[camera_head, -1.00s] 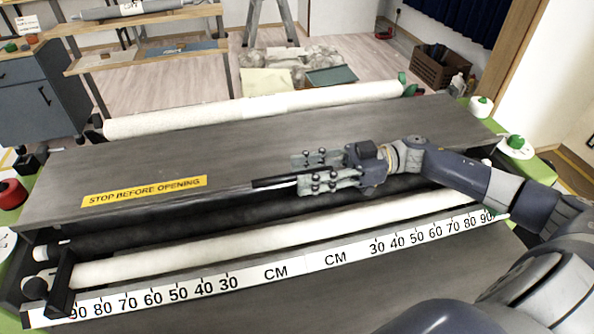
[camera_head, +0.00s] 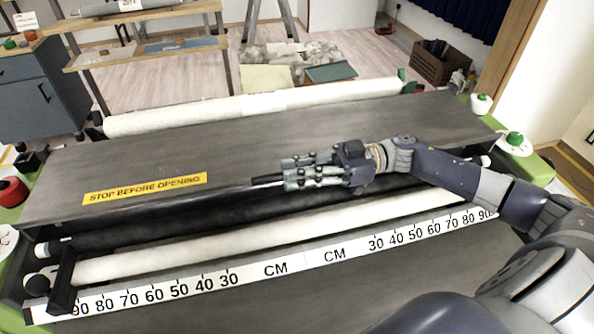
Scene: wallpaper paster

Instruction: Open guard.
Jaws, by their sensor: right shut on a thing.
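The guard (camera_head: 250,155) is a long dark grey cover across the machine, with a yellow "STOP BEFORE OPENING" label (camera_head: 146,188) at its left front. A black handle (camera_head: 266,181) runs along its front edge near the middle. My right gripper (camera_head: 290,174) reaches in from the right and is shut on this handle, with its fingers hiding most of it. Below the guard's front edge, a white roller (camera_head: 200,255) lies exposed in a dark gap. My left gripper is not in view.
A white ruler strip (camera_head: 270,270) with CM marks runs in front of the roller. Another white roller (camera_head: 250,104) lies behind the guard. A red knob (camera_head: 11,192) is at the left, and green knobs (camera_head: 515,140) are at the right. The floor behind is partly clear.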

